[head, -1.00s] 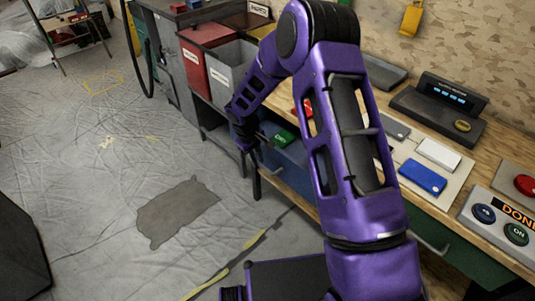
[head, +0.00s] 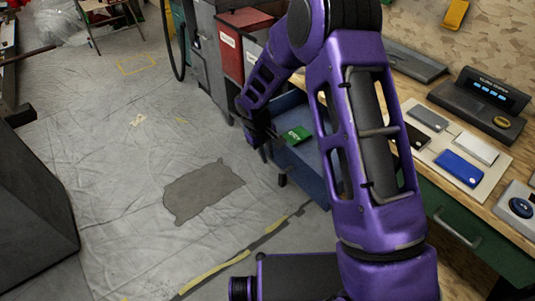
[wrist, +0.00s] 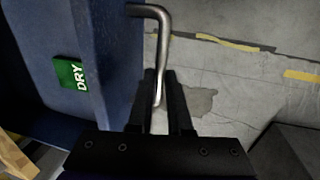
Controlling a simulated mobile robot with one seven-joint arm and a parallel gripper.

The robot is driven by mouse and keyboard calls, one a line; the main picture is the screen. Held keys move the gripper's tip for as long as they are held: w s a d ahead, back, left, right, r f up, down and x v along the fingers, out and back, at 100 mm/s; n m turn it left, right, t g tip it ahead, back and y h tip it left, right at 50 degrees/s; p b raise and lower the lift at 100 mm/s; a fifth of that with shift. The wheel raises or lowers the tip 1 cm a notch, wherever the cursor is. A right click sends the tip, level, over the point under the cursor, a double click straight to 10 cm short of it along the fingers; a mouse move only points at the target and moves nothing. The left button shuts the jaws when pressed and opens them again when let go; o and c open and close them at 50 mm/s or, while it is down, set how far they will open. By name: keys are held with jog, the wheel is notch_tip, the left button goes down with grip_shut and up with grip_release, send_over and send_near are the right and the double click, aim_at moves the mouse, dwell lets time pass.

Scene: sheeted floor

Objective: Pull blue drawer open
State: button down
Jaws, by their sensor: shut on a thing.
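The blue drawer (head: 309,175) stands pulled out from under the workbench, partly hidden by my arm in the head view. Its front also shows in the wrist view (wrist: 115,60). A green item marked DRY (wrist: 70,75) lies inside the drawer; it also shows in the head view (head: 297,134). A bent metal handle (wrist: 160,40) sticks out from the drawer front. My gripper (wrist: 160,90) is shut on this handle, with a black finger on each side of it. In the head view the fingertips are small and partly hidden.
A green drawer (head: 460,225) with a metal handle is under the bench at the right. Red (head: 240,50) and grey bins stand beyond the blue drawer. The sheeted floor (head: 110,185) left of the drawer is clear, with a flat grey patch (head: 202,190).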

jog(key=c, duration=0.8)
grip_release()
jog(key=shift+c, duration=0.2)
notch_tip(320, 180, up, 17)
jog(key=s+a+p, duration=0.2)
jog(key=shift+a+p, duration=0.35)
jog(key=shift+a, duration=0.05)
